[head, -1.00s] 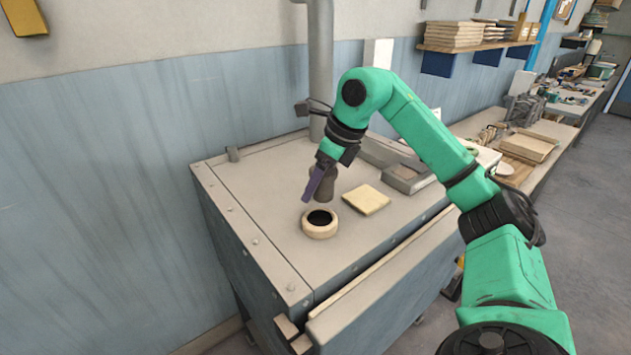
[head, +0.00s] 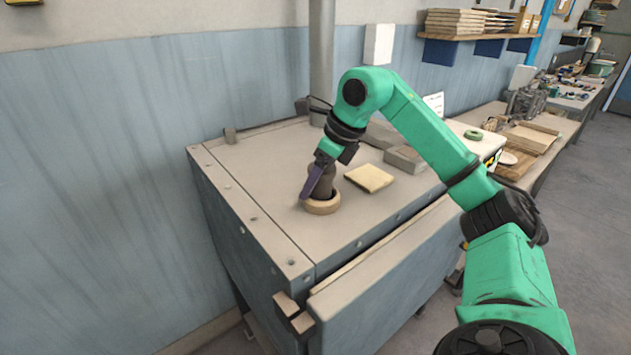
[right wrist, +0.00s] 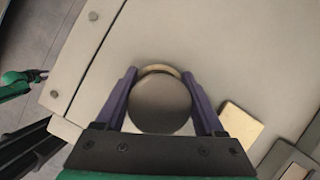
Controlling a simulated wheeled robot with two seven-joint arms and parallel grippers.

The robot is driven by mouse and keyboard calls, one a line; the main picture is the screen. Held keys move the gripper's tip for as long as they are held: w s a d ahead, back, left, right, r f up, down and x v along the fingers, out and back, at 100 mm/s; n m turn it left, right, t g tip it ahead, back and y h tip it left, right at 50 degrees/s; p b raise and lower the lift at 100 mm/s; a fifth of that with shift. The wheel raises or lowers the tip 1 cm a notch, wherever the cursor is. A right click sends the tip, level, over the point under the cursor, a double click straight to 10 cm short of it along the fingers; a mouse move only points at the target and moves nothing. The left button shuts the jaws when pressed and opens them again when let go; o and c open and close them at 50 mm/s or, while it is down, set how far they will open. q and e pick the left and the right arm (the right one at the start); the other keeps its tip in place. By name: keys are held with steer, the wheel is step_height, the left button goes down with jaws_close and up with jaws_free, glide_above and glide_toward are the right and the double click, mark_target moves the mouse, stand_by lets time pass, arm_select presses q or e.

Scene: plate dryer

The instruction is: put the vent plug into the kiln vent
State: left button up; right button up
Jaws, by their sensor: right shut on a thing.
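The dark grey-brown vent plug (head: 326,184) is in my right gripper (head: 318,192), upright directly over the kiln vent. The vent is a pale round ring (head: 322,208) on the kiln's flat top. The plug's lower end meets the ring's opening and hides it; how deep it sits I cannot tell. In the right wrist view, the plug's round top (right wrist: 160,104) lies between the two purple fingers of the gripper (right wrist: 158,80). A thin arc of the ring (right wrist: 160,69) shows beyond the plug.
The kiln top (head: 255,180) is clear left of the vent. A flat yellowish block (head: 369,178) lies close to the vent's right. A grey box (head: 405,159) lies farther right. A vertical pipe (head: 321,60) rises at the back against the wall.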

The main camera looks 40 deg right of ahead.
steer(key=shift+s+a+f, duration=0.1)
steer(key=shift+s+f, duration=0.1)
steer(key=shift+f, duration=0.65)
steer(key=o, duration=1.5)
steer(key=shift+f, duration=0.1)
steer(key=v, duration=0.2)
steer(key=w+v, duration=0.1)
steer(key=v, duration=0.2)
steer(key=shift+r, duration=0.2)
steer(key=p+v, duration=0.3)
steer(key=v, duration=0.8)
steer(key=shift+s+p, duration=0.15)
steer(key=shift+p, duration=0.2)
